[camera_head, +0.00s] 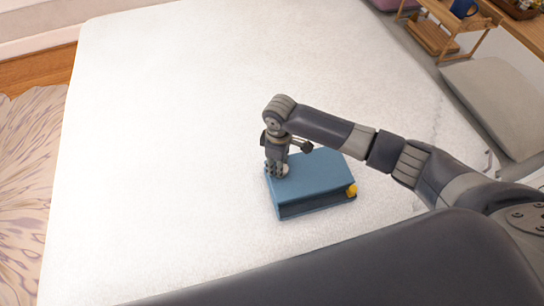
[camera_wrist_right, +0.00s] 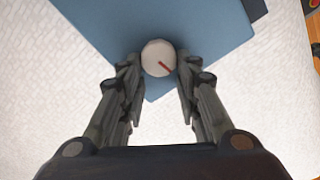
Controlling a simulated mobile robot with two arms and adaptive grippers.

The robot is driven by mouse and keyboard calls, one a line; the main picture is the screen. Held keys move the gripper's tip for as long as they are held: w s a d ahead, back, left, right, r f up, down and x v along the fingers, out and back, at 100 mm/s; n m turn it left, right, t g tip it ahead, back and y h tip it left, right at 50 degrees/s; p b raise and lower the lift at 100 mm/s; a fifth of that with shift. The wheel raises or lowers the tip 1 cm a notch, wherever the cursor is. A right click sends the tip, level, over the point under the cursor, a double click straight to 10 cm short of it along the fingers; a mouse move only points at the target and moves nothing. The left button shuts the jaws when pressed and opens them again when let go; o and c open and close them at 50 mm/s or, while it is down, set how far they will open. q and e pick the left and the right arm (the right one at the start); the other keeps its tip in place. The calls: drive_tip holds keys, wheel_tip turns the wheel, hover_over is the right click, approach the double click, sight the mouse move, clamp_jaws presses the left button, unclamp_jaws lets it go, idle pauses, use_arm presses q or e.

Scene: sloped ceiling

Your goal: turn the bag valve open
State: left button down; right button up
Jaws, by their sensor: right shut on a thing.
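A blue box-shaped bag (camera_head: 325,176) lies on the white bed, with a small yellow part (camera_head: 352,190) at its right corner. My right gripper (camera_head: 278,172) points down at the bag's left corner. In the right wrist view, a round white valve knob (camera_wrist_right: 158,58) with a red mark sits on the blue bag (camera_wrist_right: 150,20). The two fingers of the right gripper (camera_wrist_right: 158,66) are shut on the valve, one on each side. The red mark points toward the lower right of that view. My left gripper is not in view.
The white bed (camera_head: 170,130) is bare around the bag. A grey cushion (camera_head: 497,105) lies at the right. A wooden stand (camera_head: 440,30) with a blue mug (camera_head: 463,8) is at the upper right. A patterned rug (camera_head: 25,190) lies at the left.

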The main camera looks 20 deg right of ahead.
drive_tip(key=n+p, duration=0.1)
drive_tip(key=n, duration=0.1)
drive_tip(key=shift+d+r+n, duration=0.1)
drive_tip(key=shift+d+n, duration=0.05)
drive_tip(key=shift+n, duration=0.15)
drive_tip(key=n, duration=0.2)
drive_tip(key=shift+n+p, duration=0.3)
drive_tip(key=shift+n, duration=0.1)
drive_tip(key=n, duration=0.5)
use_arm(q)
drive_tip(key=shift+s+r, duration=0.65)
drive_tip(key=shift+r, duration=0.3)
use_arm(e)
drive_tip(key=n, duration=0.5)
drive_tip(key=shift+n, duration=0.4)
drive_tip(key=o, duration=1.1)
drive_tip(key=shift+c, duration=0.2)
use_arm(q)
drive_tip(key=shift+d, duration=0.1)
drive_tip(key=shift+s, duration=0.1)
